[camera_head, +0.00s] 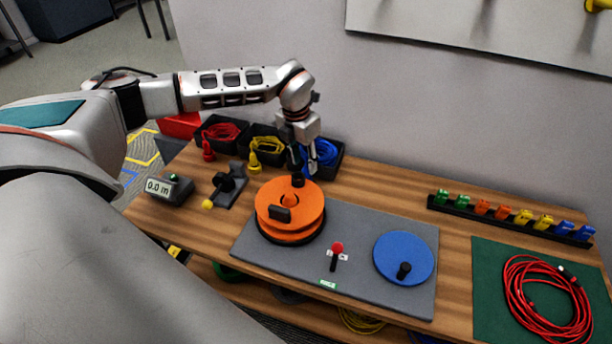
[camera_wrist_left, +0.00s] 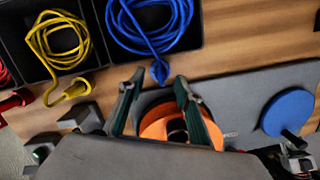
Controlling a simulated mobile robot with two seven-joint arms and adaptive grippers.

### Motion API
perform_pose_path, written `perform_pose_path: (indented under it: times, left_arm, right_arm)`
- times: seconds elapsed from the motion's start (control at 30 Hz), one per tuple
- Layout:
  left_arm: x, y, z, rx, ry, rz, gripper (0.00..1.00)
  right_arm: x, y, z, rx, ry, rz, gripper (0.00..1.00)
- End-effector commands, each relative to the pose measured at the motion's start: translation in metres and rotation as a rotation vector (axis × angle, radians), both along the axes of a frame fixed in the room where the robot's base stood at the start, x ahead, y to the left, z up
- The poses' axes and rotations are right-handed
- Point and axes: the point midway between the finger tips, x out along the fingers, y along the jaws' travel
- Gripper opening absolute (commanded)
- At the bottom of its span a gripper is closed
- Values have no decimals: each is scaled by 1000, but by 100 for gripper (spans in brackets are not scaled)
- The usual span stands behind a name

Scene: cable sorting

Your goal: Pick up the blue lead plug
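The blue lead plug (camera_wrist_left: 160,72) shows in the left wrist view at the front edge of the right-hand black bin, at the end of the coiled blue lead (camera_wrist_left: 150,25). My left gripper (camera_wrist_left: 159,80) is open, with its two fingertips to either side of the plug in that view. Whether the fingers are level with the plug or above it, I cannot tell. In the head view my left gripper (camera_head: 303,168) points down in front of the bin with the blue lead (camera_head: 325,153), and it hides the plug there. My right gripper is not in view.
An orange reel (camera_head: 290,207) on a grey mat stands just in front of my left gripper. Bins with red (camera_head: 222,132) and yellow (camera_head: 268,146) leads stand to the left. A blue disc (camera_head: 404,256), a rack of coloured clips (camera_head: 510,217) and a red cable coil (camera_head: 545,300) lie right.

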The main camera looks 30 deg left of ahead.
Motion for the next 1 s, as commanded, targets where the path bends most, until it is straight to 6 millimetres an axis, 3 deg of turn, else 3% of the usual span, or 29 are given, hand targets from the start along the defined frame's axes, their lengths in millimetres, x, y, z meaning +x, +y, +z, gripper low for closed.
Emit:
perform_pose_path:
  times: [0.23,0.53,0.67,1.0]
  left_arm:
    - [4,-1,-32,-1,2,-1,34]
    - [5,-2,-36,-1,0,-1,34]
    - [5,-2,-36,-1,0,-2,1]
    - [5,-2,-35,-2,0,-2,0]
  right_arm:
    - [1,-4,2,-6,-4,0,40]
    - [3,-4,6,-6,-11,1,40]
    - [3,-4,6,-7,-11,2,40]
    - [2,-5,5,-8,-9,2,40]
